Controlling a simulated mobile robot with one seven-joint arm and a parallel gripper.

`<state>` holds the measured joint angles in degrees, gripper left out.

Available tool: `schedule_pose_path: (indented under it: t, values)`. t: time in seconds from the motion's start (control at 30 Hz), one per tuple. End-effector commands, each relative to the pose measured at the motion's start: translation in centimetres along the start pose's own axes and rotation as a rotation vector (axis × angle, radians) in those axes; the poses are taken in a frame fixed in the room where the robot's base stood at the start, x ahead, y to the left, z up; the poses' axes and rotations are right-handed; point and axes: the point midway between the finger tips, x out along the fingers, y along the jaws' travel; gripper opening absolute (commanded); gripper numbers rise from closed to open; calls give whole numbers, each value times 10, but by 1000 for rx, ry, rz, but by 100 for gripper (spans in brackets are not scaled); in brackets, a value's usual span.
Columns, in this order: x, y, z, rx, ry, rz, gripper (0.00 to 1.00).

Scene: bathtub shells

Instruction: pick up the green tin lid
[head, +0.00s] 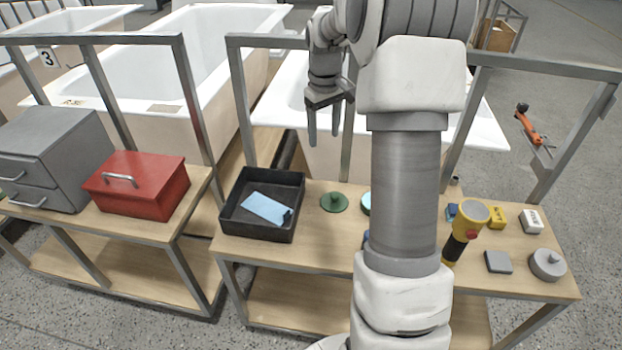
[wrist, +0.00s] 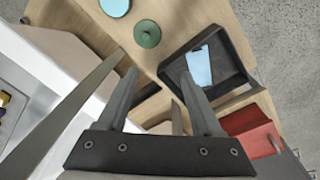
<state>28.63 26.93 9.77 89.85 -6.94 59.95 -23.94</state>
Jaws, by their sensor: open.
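The green tin lid (head: 334,202) lies flat on the wooden bench top, knob up, just right of the black tray. It also shows in the wrist view (wrist: 148,34), near the top and beyond the fingertips. My gripper (head: 323,138) is open and empty, pointing down above and behind the lid, apart from it. In the wrist view its two fingers (wrist: 158,80) stand apart with nothing between them.
A black tray (head: 229,218) holding a light blue cloth (head: 266,207) sits left of the lid. A pale teal round thing (head: 366,203) is close on its right, partly hidden by my arm. A metal frame post (head: 240,120) and a white bathtub (head: 285,100) stand behind.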

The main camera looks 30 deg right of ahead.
Motion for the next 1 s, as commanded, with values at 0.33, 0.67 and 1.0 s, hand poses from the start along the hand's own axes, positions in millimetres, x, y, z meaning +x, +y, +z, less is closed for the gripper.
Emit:
schedule_pose_path:
  t: [0.33,0.67,1.0]
  values:
    - [76,46,-8,-12,-44,-53,67]
    - [134,44,-4,-15,-49,-59,67]
    - [194,41,-2,-14,-47,-57,67]
